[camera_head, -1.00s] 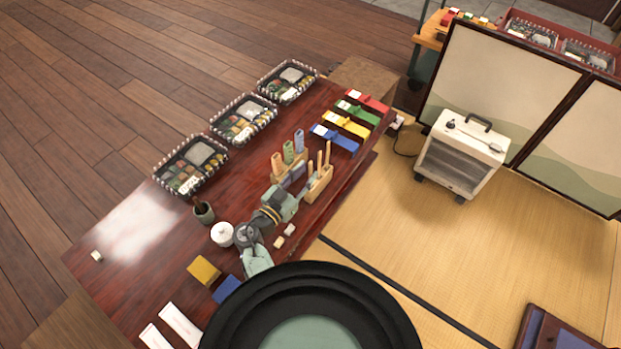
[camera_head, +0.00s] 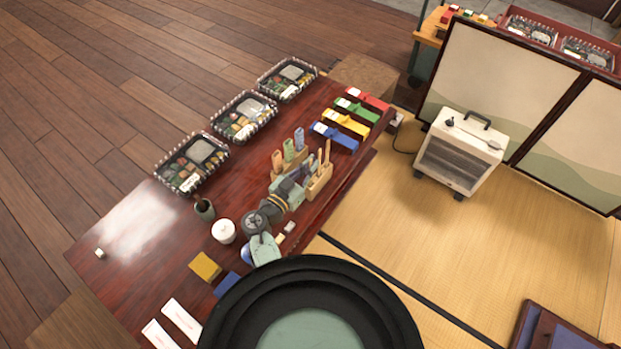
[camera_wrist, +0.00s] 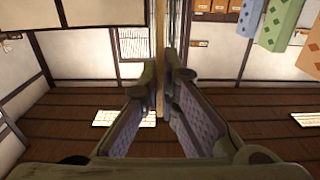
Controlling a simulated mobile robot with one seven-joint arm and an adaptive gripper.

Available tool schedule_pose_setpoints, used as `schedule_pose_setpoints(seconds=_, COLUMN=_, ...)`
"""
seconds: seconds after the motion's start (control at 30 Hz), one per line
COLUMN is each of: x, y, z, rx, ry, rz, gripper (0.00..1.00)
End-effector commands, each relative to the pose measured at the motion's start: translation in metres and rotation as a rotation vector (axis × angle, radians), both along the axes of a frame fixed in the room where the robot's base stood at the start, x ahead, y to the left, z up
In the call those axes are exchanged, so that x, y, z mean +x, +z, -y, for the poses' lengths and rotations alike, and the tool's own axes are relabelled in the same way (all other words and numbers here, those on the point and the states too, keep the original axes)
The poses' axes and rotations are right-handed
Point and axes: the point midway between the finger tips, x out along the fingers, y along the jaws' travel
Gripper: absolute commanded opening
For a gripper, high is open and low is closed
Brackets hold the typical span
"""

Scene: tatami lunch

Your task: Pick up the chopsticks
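The chopsticks (camera_head: 327,151) are thin, light wooden sticks standing upright in a small wooden holder (camera_head: 320,184) on the red lacquered table. My gripper (camera_head: 302,171) is low at the holder's left side, and in the head view it hides part of the sticks. In the wrist view a narrow tan upright stick (camera_wrist: 160,92) runs between the fingers of my gripper (camera_wrist: 161,70). The fingers are nearly together and appear closed on it. The stick's lower end is hidden behind the fingers.
A wooden stand with patterned sleeves (camera_head: 277,160) is just left of my gripper. A white lidded pot (camera_head: 223,231) and a dark cup (camera_head: 205,210) stand nearby. Colored boxes (camera_head: 345,123) and lunch trays (camera_head: 190,163) line the far part of the table (camera_head: 105,235).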

Motion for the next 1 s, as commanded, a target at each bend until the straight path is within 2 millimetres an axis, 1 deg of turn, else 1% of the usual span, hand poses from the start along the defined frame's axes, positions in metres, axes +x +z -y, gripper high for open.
schedule_pose_setpoints(seconds=0.23, x=0.0, y=0.001, z=0.0, rx=0.0, ry=0.0, rz=0.0, gripper=0.0)
schedule_pose_setpoints(seconds=0.37, x=0.0, y=0.009, z=0.0, rx=0.002, ry=-0.001, rz=0.003, gripper=0.0)
schedule_pose_setpoints(seconds=0.47, x=0.0, y=0.026, z=0.0, rx=0.003, ry=0.0, rz=0.005, gripper=0.0)
schedule_pose_setpoints(seconds=0.6, x=0.0, y=0.056, z=0.0, rx=0.002, ry=0.0, rz=0.005, gripper=0.0)
schedule_pose_setpoints(seconds=0.7, x=0.0, y=0.074, z=0.0, rx=0.003, ry=0.0, rz=0.005, gripper=0.0)
schedule_pose_setpoints(seconds=0.9, x=0.0, y=0.102, z=0.0, rx=0.002, ry=-0.001, rz=0.003, gripper=0.0)
schedule_pose_setpoints(seconds=1.0, x=0.0, y=0.112, z=0.0, rx=0.0, ry=-0.001, rz=0.001, gripper=0.0)
